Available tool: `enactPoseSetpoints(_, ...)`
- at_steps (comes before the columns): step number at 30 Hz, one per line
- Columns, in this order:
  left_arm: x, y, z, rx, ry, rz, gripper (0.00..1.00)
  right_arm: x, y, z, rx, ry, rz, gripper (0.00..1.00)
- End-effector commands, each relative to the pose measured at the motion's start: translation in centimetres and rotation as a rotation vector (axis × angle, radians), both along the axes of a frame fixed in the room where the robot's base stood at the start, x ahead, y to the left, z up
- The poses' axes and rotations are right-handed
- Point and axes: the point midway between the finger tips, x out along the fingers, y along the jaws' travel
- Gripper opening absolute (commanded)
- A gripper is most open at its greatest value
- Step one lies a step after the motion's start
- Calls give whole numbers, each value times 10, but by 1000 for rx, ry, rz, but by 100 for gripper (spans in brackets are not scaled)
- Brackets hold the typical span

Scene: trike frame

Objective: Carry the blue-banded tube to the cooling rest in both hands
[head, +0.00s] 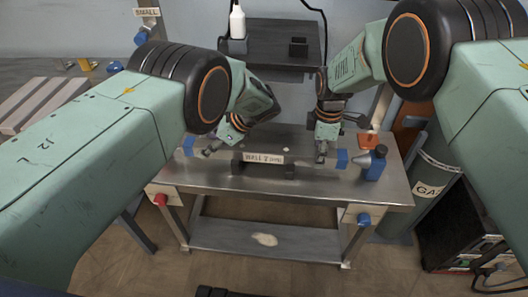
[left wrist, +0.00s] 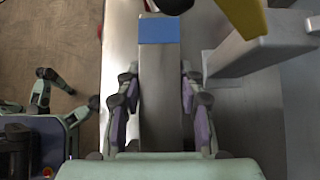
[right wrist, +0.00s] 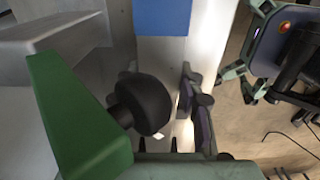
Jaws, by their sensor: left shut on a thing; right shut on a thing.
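The blue-banded tube is a grey metal bar lying left to right over the steel table (head: 380,190). Its left blue band (head: 188,146) and right blue band (head: 342,158) show in the head view. My left gripper (head: 211,149) is shut on the tube near the left band; the left wrist view shows the fingers on both sides of the bar (left wrist: 160,95) beside its blue band (left wrist: 160,30). My right gripper (head: 321,154) is shut on the tube near the right band (right wrist: 162,17). A black knob (right wrist: 150,103) hides one right finger. I cannot tell the tube's height above the table.
A labelled dark stand (head: 263,159) sits at the table's middle. A blue fixture with a black knob (head: 375,165) stands at the right end. A green block (right wrist: 75,115) is close beside my right gripper. A dark shelf (head: 270,45) with a white bottle (head: 237,22) is behind.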

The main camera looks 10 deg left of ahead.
Motion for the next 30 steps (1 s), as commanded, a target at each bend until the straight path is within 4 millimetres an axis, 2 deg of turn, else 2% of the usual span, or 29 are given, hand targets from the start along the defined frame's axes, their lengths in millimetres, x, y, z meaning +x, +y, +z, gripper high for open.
enactPoseSetpoints(3, 1, 0, 2, 1, -4, -1, 0, 1, 0, 1, 0, -3, 0, 0)
enactPoseSetpoints(22, 2, 0, 5, 3, -4, -1, 0, 2, 1, 4, 1, -6, 0, 0)
enactPoseSetpoints(30, 1, 0, 16, 2, -3, -1, 0, 2, 1, 16, 1, -5, 1, 0)
